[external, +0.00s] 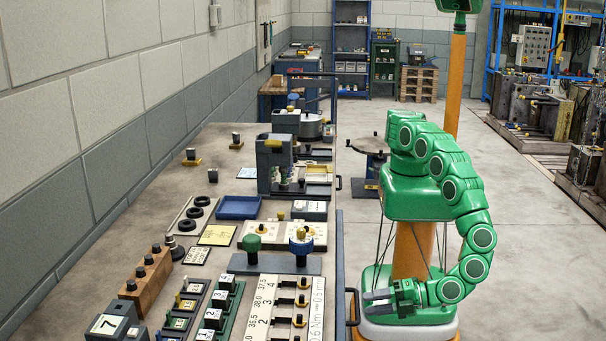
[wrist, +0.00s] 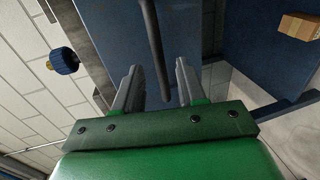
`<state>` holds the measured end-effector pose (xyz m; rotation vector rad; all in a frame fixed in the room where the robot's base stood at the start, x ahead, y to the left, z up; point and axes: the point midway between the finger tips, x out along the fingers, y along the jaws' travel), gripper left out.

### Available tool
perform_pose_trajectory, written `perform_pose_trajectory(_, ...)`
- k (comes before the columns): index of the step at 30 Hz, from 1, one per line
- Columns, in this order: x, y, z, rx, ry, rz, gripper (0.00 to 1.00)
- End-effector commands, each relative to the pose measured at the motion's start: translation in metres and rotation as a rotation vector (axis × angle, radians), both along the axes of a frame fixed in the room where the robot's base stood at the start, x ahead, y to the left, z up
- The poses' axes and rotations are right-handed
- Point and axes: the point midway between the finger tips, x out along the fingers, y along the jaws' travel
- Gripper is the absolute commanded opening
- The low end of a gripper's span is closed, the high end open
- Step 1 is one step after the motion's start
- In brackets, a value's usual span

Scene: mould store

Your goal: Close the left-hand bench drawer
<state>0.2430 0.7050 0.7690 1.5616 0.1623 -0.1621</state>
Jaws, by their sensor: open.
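The left-hand drawer's dark blue front (external: 340,250) shows as a strip along the near right edge of the bench (external: 222,160) and appears to stand out from it. Its inside is hidden from view. Its black bar handle (external: 352,306) is on the side facing me. My gripper (external: 366,300) is low beside the bench, open, with its grey fingers pointing at the handle. In the wrist view the dark handle bar (wrist: 151,35) lies between the two fingers of my gripper (wrist: 157,68), with gaps showing on both sides. I cannot tell whether anything touches.
Another bar handle (external: 339,183) is farther along the bench edge. The bench top holds a blue tray (external: 239,207), a blue knob (external: 301,244), which also shows in the wrist view (wrist: 62,61), and many fixtures.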

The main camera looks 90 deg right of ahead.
Motion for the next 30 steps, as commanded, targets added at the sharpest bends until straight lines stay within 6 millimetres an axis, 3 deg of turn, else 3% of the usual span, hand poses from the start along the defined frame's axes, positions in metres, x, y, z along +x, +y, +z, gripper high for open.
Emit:
perform_pose_trajectory(6, 0.021, 0.000, -0.004, 0.002, -0.001, -0.001, 0.40)
perform_pose_trajectory(14, 0.023, 0.000, -0.004, 0.001, 0.000, 0.000, 0.40)
perform_pose_trajectory(22, 0.023, 0.000, -0.004, 0.001, 0.000, 0.000, 0.02)
perform_pose_trajectory(30, 0.023, 0.000, -0.005, 0.001, 0.000, 0.000, 0.00)
